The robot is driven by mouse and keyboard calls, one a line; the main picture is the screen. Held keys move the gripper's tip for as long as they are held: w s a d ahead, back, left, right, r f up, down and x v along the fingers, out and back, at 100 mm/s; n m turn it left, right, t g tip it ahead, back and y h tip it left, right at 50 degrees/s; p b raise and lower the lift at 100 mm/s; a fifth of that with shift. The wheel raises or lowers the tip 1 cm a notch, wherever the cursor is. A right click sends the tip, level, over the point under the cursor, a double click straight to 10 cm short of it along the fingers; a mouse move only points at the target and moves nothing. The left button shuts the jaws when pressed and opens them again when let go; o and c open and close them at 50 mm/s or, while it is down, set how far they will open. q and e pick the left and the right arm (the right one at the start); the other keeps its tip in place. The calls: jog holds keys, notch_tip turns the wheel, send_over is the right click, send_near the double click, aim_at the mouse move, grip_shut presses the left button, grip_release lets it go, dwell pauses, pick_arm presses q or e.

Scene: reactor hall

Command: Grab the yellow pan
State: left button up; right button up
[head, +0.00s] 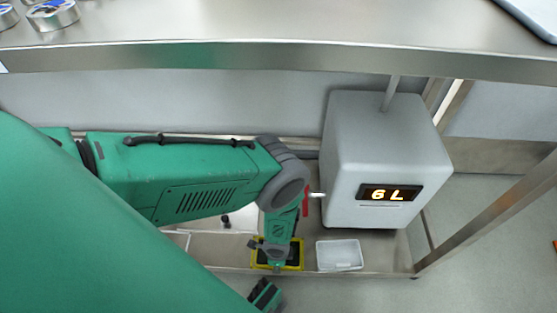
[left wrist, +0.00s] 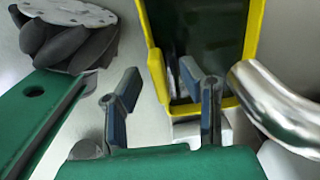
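The yellow pan (head: 298,257) is on the lower shelf, partly hidden behind my left gripper (head: 276,262) in the head view. In the left wrist view the pan (left wrist: 205,35) shows a yellow rim and a dark inside. There my left gripper (left wrist: 160,88) is open, its two fingers well apart. My right gripper is not in view.
A grey machine (head: 375,160) showing "6 L" stands right of the pan. Its metal spout (left wrist: 275,105) is close beside the pan. The steel tabletop (head: 300,55) overhangs the shelf. A table leg (head: 485,225) crosses at right.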

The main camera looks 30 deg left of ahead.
pick_arm(q)
notch_tip(320, 180, down, 3)
jog(key=shift+r+b, duration=0.1)
jog(key=shift+b, duration=0.5)
grip_shut()
jog(key=shift+w+r, duration=0.1)
jog(key=shift+r, duration=0.1)
